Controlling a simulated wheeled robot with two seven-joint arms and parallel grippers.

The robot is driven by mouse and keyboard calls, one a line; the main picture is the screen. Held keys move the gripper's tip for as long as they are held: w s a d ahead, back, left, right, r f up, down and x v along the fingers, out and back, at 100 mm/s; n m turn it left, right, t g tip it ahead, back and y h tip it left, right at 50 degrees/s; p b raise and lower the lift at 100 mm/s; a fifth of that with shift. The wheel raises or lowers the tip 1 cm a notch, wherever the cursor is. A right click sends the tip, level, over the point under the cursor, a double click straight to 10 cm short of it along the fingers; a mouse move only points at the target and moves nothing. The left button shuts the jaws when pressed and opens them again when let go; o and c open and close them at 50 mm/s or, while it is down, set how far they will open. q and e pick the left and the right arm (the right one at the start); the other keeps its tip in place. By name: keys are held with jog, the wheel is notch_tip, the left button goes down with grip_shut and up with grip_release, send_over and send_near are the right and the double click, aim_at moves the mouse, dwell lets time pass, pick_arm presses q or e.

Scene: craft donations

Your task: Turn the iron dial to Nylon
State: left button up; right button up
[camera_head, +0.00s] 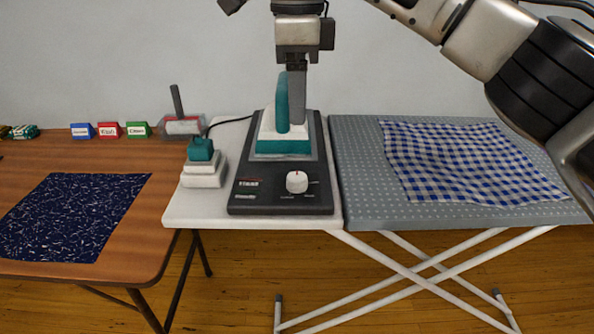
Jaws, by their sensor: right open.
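The dial (297,182) is a round white knob with a small red mark at its top edge. It sits at the front right of a dark iron station (245,200). Small labels around it are too small to read. A white and teal iron (283,146) rests on the station behind the dial, its teal handle (283,100) upright. My right gripper (297,120) points down just right of the handle, above the iron and behind the dial. It is open, with its fingers seen edge-on, and I cannot tell whether it touches the handle. My left gripper is not in view.
A small teal and white block-like item (202,172) stands left of the station on the white table (190,208). A grey ironing board (360,200) with a checked cloth (465,160) is at right. A wooden table (150,205) holds dark speckled fabric (75,215).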

aim_at(297, 177)
notch_tip(297, 177, down, 13)
jog(key=shift+r+b, duration=0.1)
jog(key=shift+b, duration=0.45)
jog(key=c, duration=1)
